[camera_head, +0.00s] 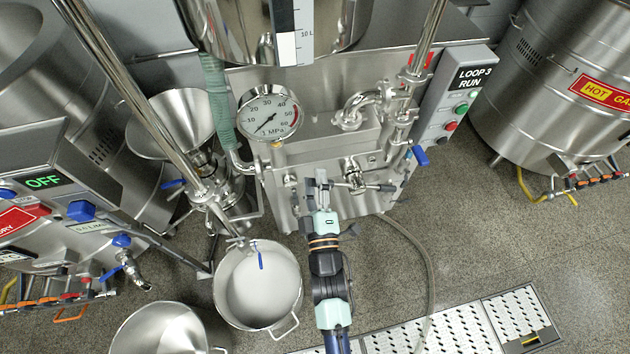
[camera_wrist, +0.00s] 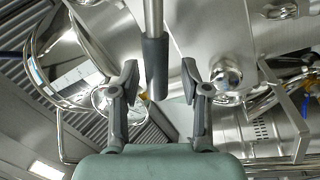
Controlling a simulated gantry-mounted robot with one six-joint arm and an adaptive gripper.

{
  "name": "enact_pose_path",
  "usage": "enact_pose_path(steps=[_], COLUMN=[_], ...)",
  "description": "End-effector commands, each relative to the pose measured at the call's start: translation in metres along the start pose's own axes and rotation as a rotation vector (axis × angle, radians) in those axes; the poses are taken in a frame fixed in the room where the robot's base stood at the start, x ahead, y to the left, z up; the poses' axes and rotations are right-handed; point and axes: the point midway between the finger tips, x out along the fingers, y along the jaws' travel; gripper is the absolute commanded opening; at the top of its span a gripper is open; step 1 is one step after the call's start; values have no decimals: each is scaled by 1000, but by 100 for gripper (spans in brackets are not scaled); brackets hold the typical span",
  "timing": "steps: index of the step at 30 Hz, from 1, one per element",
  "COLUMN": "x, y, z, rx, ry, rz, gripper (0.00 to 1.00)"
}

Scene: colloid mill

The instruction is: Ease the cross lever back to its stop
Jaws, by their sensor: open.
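My gripper (camera_head: 322,188) reaches up from the bottom of the head view to the front of the steel mill housing. In the wrist view its two dark fingers (camera_wrist: 159,78) are spread apart. A steel rod with a dark sleeve (camera_wrist: 155,68) hangs between them, with a gap on both sides; it looks like one arm of the cross lever. In the head view a valve-like fitting with a dark-tipped arm (camera_head: 384,188) sits just right of my gripper. I cannot tell whether it is the same lever; my gripper hides part of this area.
A pressure gauge (camera_head: 269,114) stands up and left of my gripper. A white-filled pot (camera_head: 222,298) is at lower left, with a blue-handled tap (camera_head: 260,258) over it. A control box (camera_head: 452,105) is at right. A hose (camera_head: 428,270) lies on open floor at right.

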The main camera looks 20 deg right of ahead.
Motion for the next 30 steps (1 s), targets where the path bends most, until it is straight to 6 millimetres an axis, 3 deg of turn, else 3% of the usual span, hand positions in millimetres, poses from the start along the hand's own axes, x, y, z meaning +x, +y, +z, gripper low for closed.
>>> enact_pose_path(steps=[5,13,21,30], x=[-10,-78,-112,-120], y=[0,-1,0,0], z=[0,1,0,0], rx=[0,-2,1,0], ry=[0,-1,1,1], rz=[0,-5,-3,0], gripper=[46,46,46,46])
